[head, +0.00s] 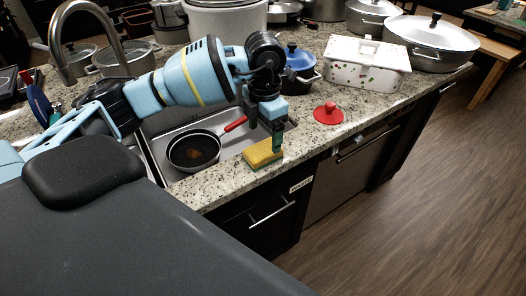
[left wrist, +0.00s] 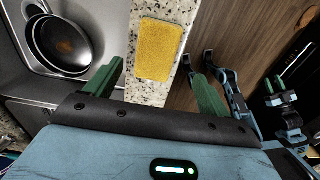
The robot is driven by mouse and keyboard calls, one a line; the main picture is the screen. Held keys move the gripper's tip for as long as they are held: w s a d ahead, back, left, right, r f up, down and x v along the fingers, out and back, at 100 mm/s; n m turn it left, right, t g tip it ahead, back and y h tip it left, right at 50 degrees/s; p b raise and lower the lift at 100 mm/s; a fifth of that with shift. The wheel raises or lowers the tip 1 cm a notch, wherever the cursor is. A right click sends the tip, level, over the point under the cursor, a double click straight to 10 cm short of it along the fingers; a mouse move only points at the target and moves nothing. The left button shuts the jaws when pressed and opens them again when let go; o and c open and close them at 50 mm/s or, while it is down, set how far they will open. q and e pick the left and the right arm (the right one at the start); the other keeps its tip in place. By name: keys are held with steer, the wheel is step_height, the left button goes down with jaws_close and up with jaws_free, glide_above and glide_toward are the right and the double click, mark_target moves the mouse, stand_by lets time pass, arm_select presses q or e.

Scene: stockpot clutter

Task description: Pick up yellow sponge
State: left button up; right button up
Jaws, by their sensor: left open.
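The yellow sponge (head: 263,153) lies flat on the speckled counter's front strip, between the sink and the counter edge, with a green underside showing. My left gripper (head: 265,136) is open and empty, pointing down just above the sponge, one fingertip close to its right end. In the left wrist view the sponge (left wrist: 160,49) is a yellow rectangle ahead of the gap between the green fingers (left wrist: 156,74). I cannot tell whether a finger touches it.
A black pan (head: 195,150) with a red handle sits in the sink, left of the sponge. A red lid (head: 328,113), a blue pot (head: 299,68) and a white spotted container (head: 366,67) stand on the counter behind and right. The counter front drops to cabinets.

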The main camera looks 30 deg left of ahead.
mark_target(263, 149)
arm_select(q)
steer(key=shift+w+a+f, duration=0.1)
steer(key=shift+a+f, duration=0.05)
steer(key=shift+f, duration=1.65)
steer(key=shift+w+a+f, duration=0.1)
steer(key=shift+a+f, duration=0.05)
steer(key=shift+f, duration=1.65)
steer(key=c, duration=1.1)
steer(key=shift+o, duration=0.2)
steer(key=shift+r, duration=0.1)
steer(key=shift+r, duration=0.5)
steer(key=shift+s+d+r, duration=0.2)
steer(key=shift+r, duration=0.45)
steer(key=shift+s+d+r, duration=0.2)
steer(key=shift+r, duration=0.4)
steer(key=s+d+r, duration=0.1)
steer(key=s+d, duration=0.9)
steer(key=d, duration=0.1)
steer(key=shift+d+r, duration=0.15)
steer(key=shift+r, duration=0.05)
